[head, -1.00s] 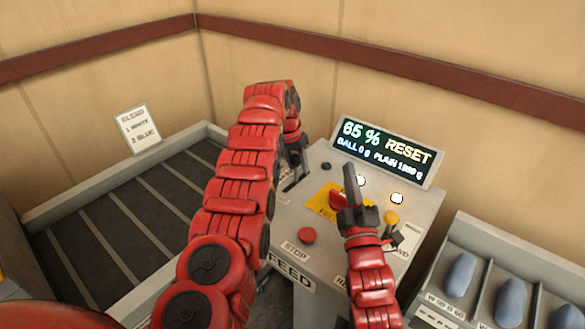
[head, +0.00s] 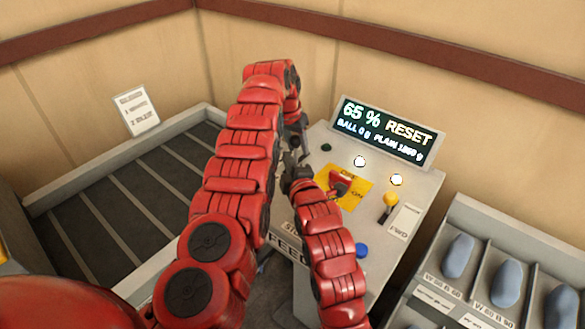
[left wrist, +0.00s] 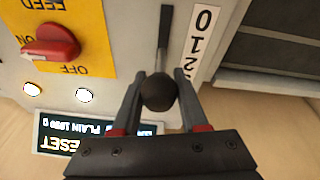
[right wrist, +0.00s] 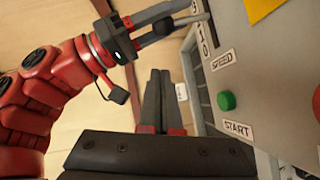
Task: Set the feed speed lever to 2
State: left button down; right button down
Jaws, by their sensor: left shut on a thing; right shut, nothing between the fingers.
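The feed speed lever's round black knob (left wrist: 158,92) sits between the fingers of my left gripper (left wrist: 160,78), which is shut on it. Its slot (left wrist: 164,30) runs beside a white label (left wrist: 203,25) with 0, 1 and 2; the knob is at the 2 end. In the head view my left gripper (head: 300,125) is partly hidden by its arm. My right gripper (head: 289,158) is shut and empty, close to the left one. In the right wrist view its fingers (right wrist: 160,75) are together, beside the panel with the SPEED label (right wrist: 222,60).
The control panel has a red switch (head: 340,182) on a yellow plate, a green START button (right wrist: 227,101), a yellow-knobbed lever (head: 390,200) and a blue button (head: 361,250). A display (head: 385,133) stands behind. Bins (head: 440,290) stand at right, a slatted bed (head: 110,200) at left.

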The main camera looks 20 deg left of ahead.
pick_arm(q)
jog(key=shift+s+d+f, duration=0.1)
jog(key=shift+s+f, duration=0.05)
jog(key=shift+f, duration=0.2)
pick_arm(e)
jog(key=shift+w+a+f, duration=0.2)
jog(key=shift+w+f, duration=0.1)
jog(key=shift+w, duration=0.8)
jog(key=shift+w+a+f, duration=0.2)
jog(key=shift+w+f, duration=0.1)
jog(key=shift+w, duration=0.8)
jog(key=shift+w+a+f, duration=0.2)
jog(key=shift+w+f, duration=0.1)
jog(key=shift+w, duration=0.8)
